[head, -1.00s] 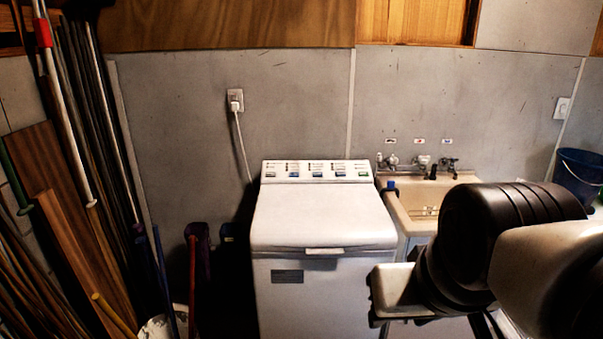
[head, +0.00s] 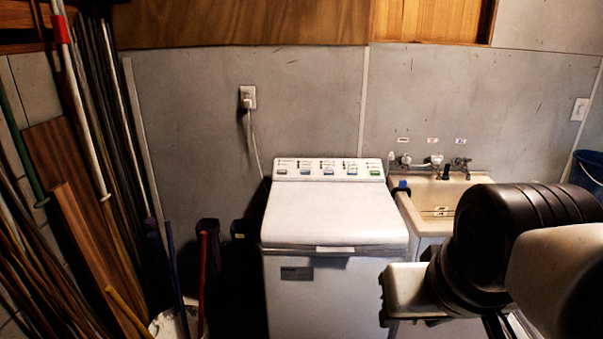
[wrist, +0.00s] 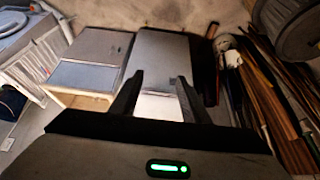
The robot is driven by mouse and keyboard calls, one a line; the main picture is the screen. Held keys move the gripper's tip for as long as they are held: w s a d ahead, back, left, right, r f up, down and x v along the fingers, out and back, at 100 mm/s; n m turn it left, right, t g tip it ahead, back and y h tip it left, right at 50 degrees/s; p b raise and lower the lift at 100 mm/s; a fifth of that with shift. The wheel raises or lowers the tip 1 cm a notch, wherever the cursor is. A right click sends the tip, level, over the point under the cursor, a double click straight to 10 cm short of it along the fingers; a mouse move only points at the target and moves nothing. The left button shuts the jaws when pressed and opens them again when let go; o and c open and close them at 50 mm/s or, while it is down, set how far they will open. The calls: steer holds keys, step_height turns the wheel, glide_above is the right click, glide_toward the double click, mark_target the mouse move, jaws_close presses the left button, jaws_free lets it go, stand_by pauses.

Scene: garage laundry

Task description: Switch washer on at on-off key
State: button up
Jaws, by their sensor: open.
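The white washer (head: 335,222) stands against the grey wall in the head view, its lid shut. The key labels are too small to read, so I cannot tell which is the on-off key. My gripper (wrist: 157,96) shows in the wrist view with its two dark fingers apart and nothing between them. It is away from the washer's keys. In the head view, my arm covers the lower right and the gripper's fingers cannot be made out.
A beige sink (head: 436,196) with taps stands right of the washer. A blue bucket (head: 588,172) is at the far right. Long poles and boards (head: 75,230) lean at the left. A white plug (head: 248,102) with its cord sits in the wall outlet above the washer.

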jaws_close()
stand_by(1.7)
